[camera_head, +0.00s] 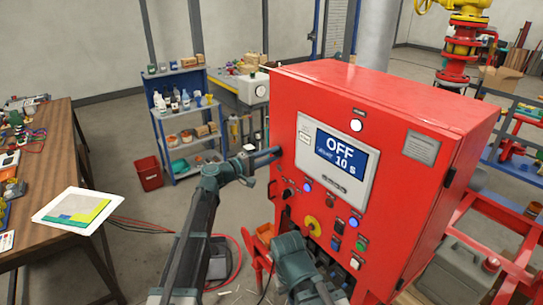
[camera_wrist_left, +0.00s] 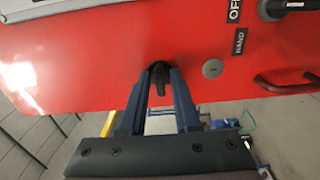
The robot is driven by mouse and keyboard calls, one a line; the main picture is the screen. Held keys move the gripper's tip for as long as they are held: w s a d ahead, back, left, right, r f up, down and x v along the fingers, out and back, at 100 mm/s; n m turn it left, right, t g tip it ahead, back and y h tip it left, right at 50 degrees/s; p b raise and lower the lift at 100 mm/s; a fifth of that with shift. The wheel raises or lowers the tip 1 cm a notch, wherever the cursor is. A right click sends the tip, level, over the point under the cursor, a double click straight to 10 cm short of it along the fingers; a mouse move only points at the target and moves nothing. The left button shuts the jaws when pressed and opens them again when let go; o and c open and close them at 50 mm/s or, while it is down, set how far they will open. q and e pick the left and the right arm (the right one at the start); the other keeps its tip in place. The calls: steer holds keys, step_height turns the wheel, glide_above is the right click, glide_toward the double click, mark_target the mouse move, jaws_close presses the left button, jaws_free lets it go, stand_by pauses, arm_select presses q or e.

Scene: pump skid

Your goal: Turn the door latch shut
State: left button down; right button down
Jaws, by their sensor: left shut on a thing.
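The red control cabinet (camera_head: 330,110) stands in the middle of the head view, its front door facing me. In the left wrist view, a small black door latch (camera_wrist_left: 159,77) sits on the red door (camera_wrist_left: 100,75), near its edge. My left gripper (camera_wrist_left: 160,73) has its two fingers on either side of the latch and is shut on it. The latch points along the fingers. In the head view, my left gripper (camera_head: 272,155) reaches the door's left edge, and the latch cannot be made out there.
The door carries an OFF display (camera_head: 340,158), lamps and a yellow knob (camera_head: 313,226). In the wrist view, a round grey lock (camera_wrist_left: 213,68) and dark handle (camera_wrist_left: 285,82) lie right of the latch. A wooden bench (camera_head: 60,150) stands left. Floor between is mostly clear.

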stand_by(0.3)
arm_select(q)
steer(key=c, duration=0.9)
jaws_free()
steer(key=shift+s, duration=0.1)
steer(key=v, duration=1.3)
steer(key=shift+s+a, duration=0.15)
steer(key=shift+a, duration=0.15)
